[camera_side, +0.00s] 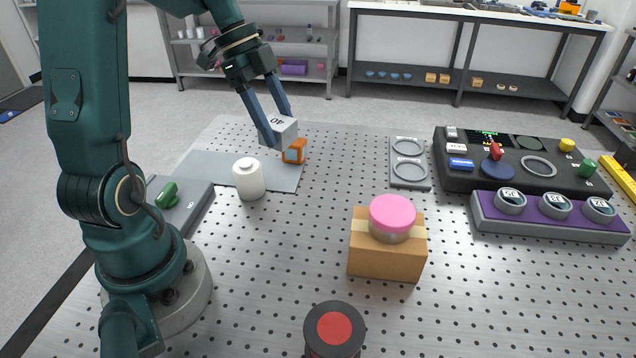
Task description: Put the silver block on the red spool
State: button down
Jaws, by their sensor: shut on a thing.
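My gripper (278,124) is shut on the silver block (285,131), a light grey cube with the number 40 on its top face. It holds the block tilted, at the back left of the perforated table, close to a small orange device (295,151) with a pale screen. Whether the block touches that device or the table I cannot tell. A dark round piece with a red disc on top, seemingly the red spool (334,328), stands at the front middle, cut off by the bottom edge. The gripper is far from it.
A white bottle (249,179) stands left of centre by a grey mat (215,166). A cardboard box (385,261) bearing a pink-lidded jar (392,214) stands between block and spool. A two-ring plate (409,186), black console (465,180) and purple dial stand (548,222) fill the right.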

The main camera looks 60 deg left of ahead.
jog(key=s+d+r+m+g, duration=0.2)
jog(key=d+r+m+g, duration=0.1)
jog(key=d+m, duration=0.6)
jog(key=m+g, duration=0.3)
jog(key=m, duration=0.2)
send_over(333, 344)
jog(key=w+a, duration=0.1)
jog(key=a, duration=0.1)
jog(key=shift+y, duration=0.4)
jog(key=f, duration=0.4)
jog(key=shift+w+d+f, duration=0.15)
jog(key=shift+d+f, duration=0.1)
jog(key=shift+f, duration=2)
jog(key=shift+c, duration=0.6)
grip_release()
jog(key=shift+f, duration=0.15)
